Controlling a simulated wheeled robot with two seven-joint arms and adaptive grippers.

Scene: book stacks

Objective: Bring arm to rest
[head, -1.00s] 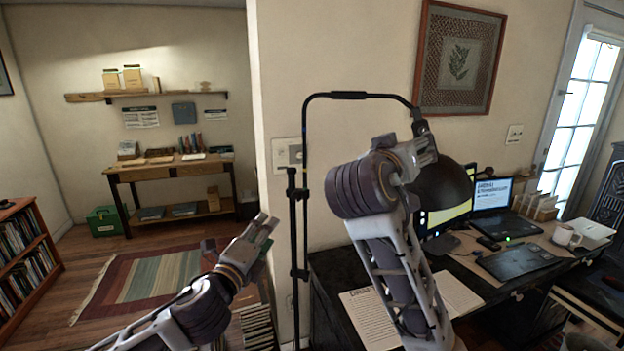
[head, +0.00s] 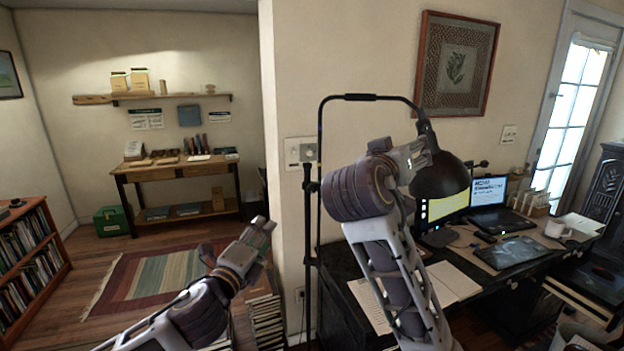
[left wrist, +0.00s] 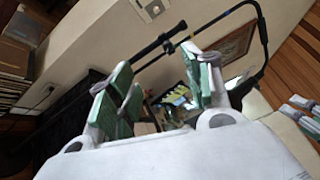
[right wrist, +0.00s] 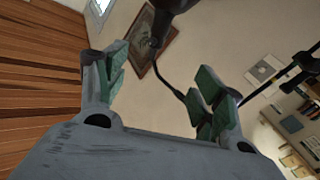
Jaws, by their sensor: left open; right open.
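My left gripper (head: 262,228) is at the lower middle of the head view, left of the wall corner. In the left wrist view its green-padded fingers (left wrist: 160,95) stand apart with nothing between them. My right arm rises bent in front of the desk, and my right gripper (head: 424,152) is raised in front of the black lamp's head. In the right wrist view its green-padded fingers (right wrist: 160,85) are apart and empty. I cannot tell from the head view how close it is to the lamp.
A black floor lamp (head: 319,190) stands by the wall corner, its arm reaching over the desk (head: 350,262). The desk bears papers, a monitor (head: 443,212), a laptop (head: 490,194) and a mug. Stacked books (head: 266,318) stand below my left gripper. A bookshelf (head: 58,225) stands at left; rug floor is clear.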

